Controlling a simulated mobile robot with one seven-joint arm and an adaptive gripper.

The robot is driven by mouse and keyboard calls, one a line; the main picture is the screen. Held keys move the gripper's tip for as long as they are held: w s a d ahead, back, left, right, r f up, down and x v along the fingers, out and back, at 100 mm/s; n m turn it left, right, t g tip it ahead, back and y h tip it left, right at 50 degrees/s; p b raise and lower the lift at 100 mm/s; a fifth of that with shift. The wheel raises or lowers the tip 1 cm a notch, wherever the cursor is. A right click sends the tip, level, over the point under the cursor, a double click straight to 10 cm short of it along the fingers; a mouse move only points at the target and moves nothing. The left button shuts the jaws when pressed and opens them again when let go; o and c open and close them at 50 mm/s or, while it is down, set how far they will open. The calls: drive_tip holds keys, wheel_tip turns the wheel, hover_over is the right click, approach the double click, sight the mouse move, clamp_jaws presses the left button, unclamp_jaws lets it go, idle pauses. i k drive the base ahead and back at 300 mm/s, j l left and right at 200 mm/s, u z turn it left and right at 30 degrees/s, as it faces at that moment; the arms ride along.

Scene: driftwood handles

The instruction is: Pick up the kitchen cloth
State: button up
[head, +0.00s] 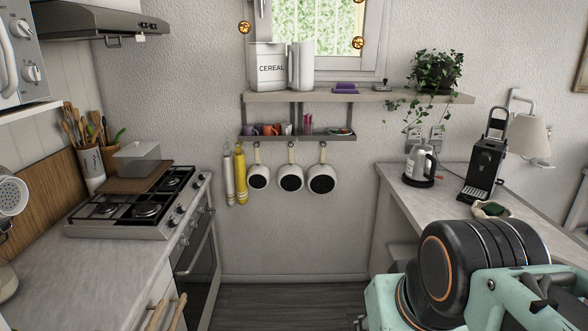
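I cannot tell for sure which thing is the kitchen cloth. A small beige item with a dark green patch (492,210) lies on the right counter, just beyond my arm, and is partly hidden by it. A purple, flat stacked item (345,88) lies on the upper shelf; it is too small to identify. A yellow, long item (240,177) hangs on the wall beside a pale one (228,178). My black and mint arm fills the lower right corner. I cannot make out my gripper's fingers in this view.
A stove (145,208) stands at left. White pans (290,178) hang below the shelf. The dark floor (285,300) between the counters is clear.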

sight(347, 87)
drive_tip(key=i, duration=1.2)
drive_tip(key=i+u, duration=0.15)
drive_tip(key=i, duration=0.35)
drive_tip(key=i+l+u, duration=0.2)
drive_tip(key=i, duration=0.3)
